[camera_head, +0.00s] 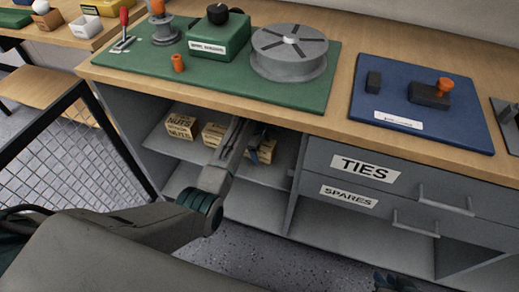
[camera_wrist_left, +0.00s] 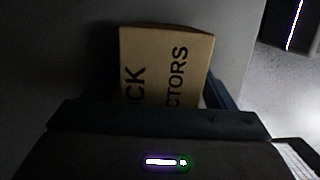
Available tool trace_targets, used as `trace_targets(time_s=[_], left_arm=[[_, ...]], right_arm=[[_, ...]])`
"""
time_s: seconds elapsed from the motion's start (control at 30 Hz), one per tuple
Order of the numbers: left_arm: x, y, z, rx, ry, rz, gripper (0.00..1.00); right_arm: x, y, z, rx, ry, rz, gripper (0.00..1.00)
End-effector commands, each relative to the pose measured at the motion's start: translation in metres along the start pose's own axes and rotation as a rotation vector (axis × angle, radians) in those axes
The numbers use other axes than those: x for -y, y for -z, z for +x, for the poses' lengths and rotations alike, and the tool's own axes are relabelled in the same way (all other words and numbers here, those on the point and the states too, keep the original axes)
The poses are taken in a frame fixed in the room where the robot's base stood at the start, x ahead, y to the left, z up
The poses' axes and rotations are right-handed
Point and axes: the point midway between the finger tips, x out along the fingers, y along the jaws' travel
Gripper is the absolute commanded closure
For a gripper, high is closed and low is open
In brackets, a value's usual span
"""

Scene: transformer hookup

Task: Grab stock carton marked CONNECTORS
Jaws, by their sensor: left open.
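The carton (camera_wrist_left: 165,65) fills the middle of the left wrist view, tan, with the letters "CK" and "CTORS" readable. In the head view a carton (camera_head: 267,152), probably the same one, sits on the cabinet's upper shelf, partly hidden by my left gripper (camera_head: 259,136). My left gripper is open and reaches into the shelf space at this carton. In the left wrist view a dark blue finger shows close to the carton's right side; whether it touches is unclear. My right gripper (camera_head: 393,283) only just shows at the bottom edge of the head view.
A NUTS carton (camera_head: 181,127) and another carton (camera_head: 212,135) stand to the left on the shelf (camera_head: 160,145). The worktop (camera_head: 345,75) overhangs it. Drawers marked TIES (camera_head: 365,168) and SPARES (camera_head: 349,196) lie to the right. A mesh panel (camera_head: 70,150) stands at left.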

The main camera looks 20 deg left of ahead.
Motion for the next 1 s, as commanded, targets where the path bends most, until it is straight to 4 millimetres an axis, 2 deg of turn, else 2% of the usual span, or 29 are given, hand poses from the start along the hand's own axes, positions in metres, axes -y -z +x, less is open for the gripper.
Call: trace_targets(time_s=[0.13,0.47,0.77,1.0], left_arm=[[0.000,0.000,-0.001,0.000,0.000,0.000,0.22],[0.000,0.000,-0.001,0.000,0.000,0.000,0.87],[-0.001,0.000,-0.003,0.000,-0.002,0.000,0.89],[-0.001,-0.003,-0.023,0.000,-0.004,0.000,0.89]], right_arm=[[0.000,0.000,0.000,0.001,0.000,0.000,0.79],[0.000,0.000,0.000,0.001,0.000,0.000,0.79],[0.000,0.000,-0.001,0.002,-0.001,0.000,0.79],[-0.003,0.002,-0.006,0.044,-0.014,-0.015,0.79]])
